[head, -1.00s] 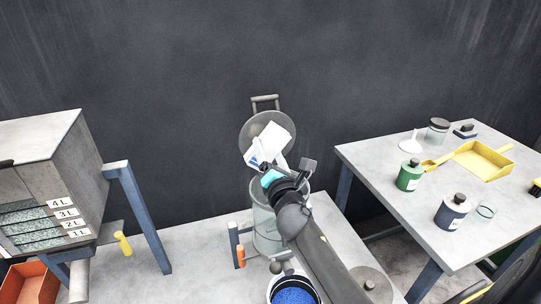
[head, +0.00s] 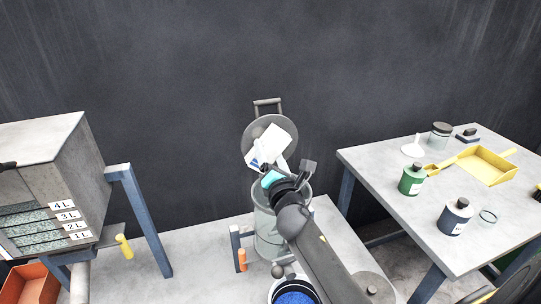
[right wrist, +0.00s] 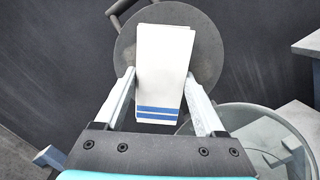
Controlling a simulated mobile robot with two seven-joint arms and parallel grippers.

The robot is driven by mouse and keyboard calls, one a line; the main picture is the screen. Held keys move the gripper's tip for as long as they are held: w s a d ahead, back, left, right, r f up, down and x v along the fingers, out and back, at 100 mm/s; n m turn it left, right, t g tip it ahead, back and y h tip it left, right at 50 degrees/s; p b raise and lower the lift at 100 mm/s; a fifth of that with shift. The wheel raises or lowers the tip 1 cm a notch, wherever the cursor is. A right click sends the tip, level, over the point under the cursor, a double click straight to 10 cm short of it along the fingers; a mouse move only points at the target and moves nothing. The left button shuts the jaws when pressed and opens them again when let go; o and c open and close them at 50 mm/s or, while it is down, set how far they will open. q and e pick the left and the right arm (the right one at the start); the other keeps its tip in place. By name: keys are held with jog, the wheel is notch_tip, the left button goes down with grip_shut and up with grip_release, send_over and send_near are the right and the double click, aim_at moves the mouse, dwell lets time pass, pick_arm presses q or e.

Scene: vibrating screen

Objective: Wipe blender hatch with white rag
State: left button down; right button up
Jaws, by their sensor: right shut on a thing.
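The white rag (head: 270,143) with blue stripes is in my right gripper (head: 274,164). The round grey blender hatch (head: 250,133) stands raised behind the rag, with a handle at its top. In the right wrist view the rag (right wrist: 163,65) lies across the middle of the hatch (right wrist: 207,45), between the two fingers of my right gripper (right wrist: 163,82), which is shut on it. Whether the rag touches the hatch is hard to tell. The clear blender drum (head: 264,225) is below the hatch, partly hidden by my right arm. My left gripper is not in view.
A table (head: 385,170) at right holds a green bottle (head: 412,178), a dark blue bottle (head: 455,216), a jar (head: 440,136), a funnel (head: 413,148) and a yellow dustpan (head: 487,165). A screening machine (head: 62,150) with labelled layers stands at left. A bucket (head: 272,291) sits below the drum.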

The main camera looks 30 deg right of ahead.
aim_at(281, 150)
jog(key=shift+w+d, duration=0.1)
jog(key=shift+w, duration=0.45)
jog(key=shift+s+d, duration=0.1)
jog(key=shift+d, duration=0.05)
jog(key=shift+s+d, duration=0.2)
jog(key=shift+d, duration=0.5)
jog(key=shift+s+d, duration=0.2)
jog(key=shift+d, duration=0.5)
jog(key=shift+w+a, duration=0.25)
jog(key=shift+a, duration=0.55)
jog(key=shift+w+a, duration=0.25)
jog(key=shift+a, duration=0.5)
jog(key=shift+s+d+p, duration=0.2)
jog(key=shift+d, duration=0.6)
jog(key=shift+s+d+p, duration=0.2)
jog(key=shift+d, duration=0.6)
jog(key=shift+w+a, duration=0.15)
jog(key=shift+a, duration=0.65)
jog(key=shift+w+a, duration=0.15)
jog(key=shift+a, duration=0.65)
jog(key=shift+s+d, duration=0.15)
jog(key=shift+d, duration=0.65)
jog(key=shift+s+d, duration=0.15)
jog(key=shift+d, duration=0.65)
